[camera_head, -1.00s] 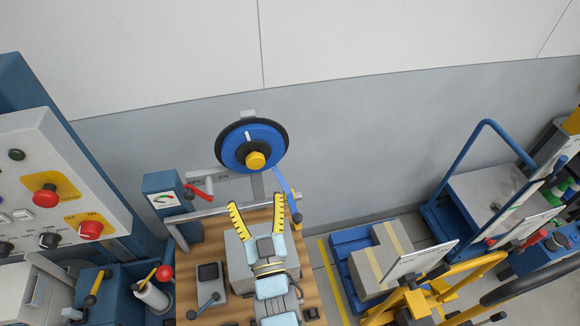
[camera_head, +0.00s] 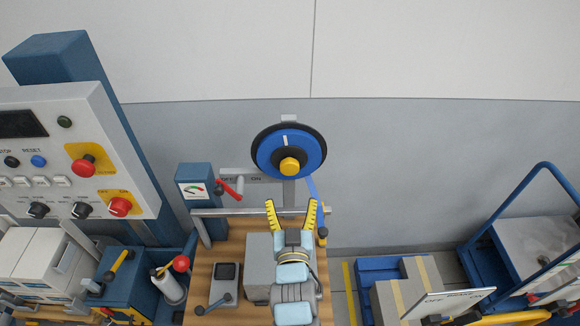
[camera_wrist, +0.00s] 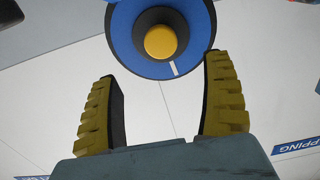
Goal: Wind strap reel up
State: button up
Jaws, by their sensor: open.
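The strap reel (camera_head: 262,158) is a blue disc with a black rim, a yellow hub knob (camera_head: 289,166) and a white mark near its top. My gripper (camera_head: 292,208) is open and empty, with yellow ribbed fingers pointing up at the reel from below. In the wrist view the reel (camera_wrist: 125,35) and its yellow knob (camera_wrist: 160,42) lie beyond and above the gap between the fingertips (camera_wrist: 160,68). The gripper appears apart from the knob.
A wooden bench (camera_head: 236,228) with a grey rail (camera_head: 240,211) lies below the reel. A red-handled lever (camera_head: 229,188) and a blue gauge box (camera_head: 194,186) stand left. A control panel (camera_head: 75,150) is further left. Boxes (camera_head: 400,290) and a blue cart (camera_head: 530,225) stand right.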

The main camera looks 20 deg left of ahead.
aim_at(290, 171)
jog(key=p+x, duration=0.1)
jog(key=x, duration=1.1)
jog(key=shift+w+a, duration=0.15)
jog(key=c, duration=1.3)
jog(key=shift+m, duration=0.3)
jog(key=shift+f+b, duration=0.1)
jog(key=shift+b, duration=0.25)
jog(key=shift+m, duration=0.6)
